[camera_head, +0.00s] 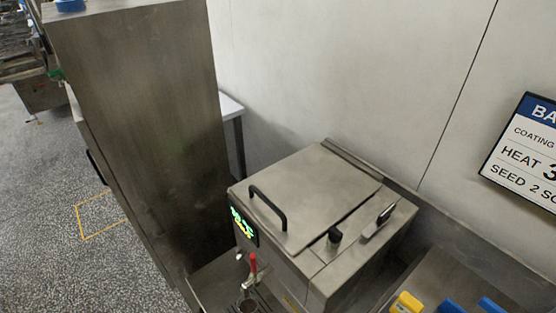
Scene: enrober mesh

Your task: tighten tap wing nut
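A steel machine with a hinged lid (315,195) stands at the lower middle of the head view. A tap with a red handle (253,265) sits on its front left face, above a drip grate (262,302). A wing nut on the tap is too small to make out. Neither of my grippers shows in this view.
A tall steel cabinet (150,120) rises to the left of the machine. A black lid handle (267,207) and a black knob (335,235) stand up from the machine's top. Yellow (406,303) and blue (490,305) items lie at the lower right. A sign (525,150) hangs on the wall.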

